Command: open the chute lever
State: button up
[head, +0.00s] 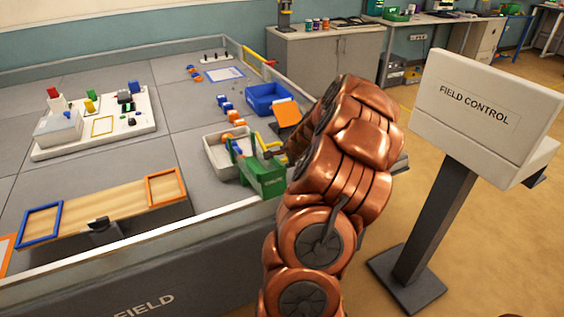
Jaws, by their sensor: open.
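A green box-like part (262,178) with small lettering stands at the near right edge of the field; it looks like the chute's body. An orange slanted plate (287,115) rises behind it. A thin yellow bar (262,142) shows between them; I cannot tell whether it is the chute lever. My copper arm reaches over the field's right edge. My gripper (274,153) shows only as a small dark part by the yellow bar, open, the rest hidden behind my arm. I cannot tell whether it touches the bar.
A light tray (208,155) lies left of the green part, a blue bin (268,98) behind. A white board with blocks (60,152) is at left. The field wall (130,243) runs along the front. A FIELD CONTROL stand (482,105) is close at right.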

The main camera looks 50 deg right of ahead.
jog(key=v, duration=0.7)
jog(key=shift+f, duration=0.1)
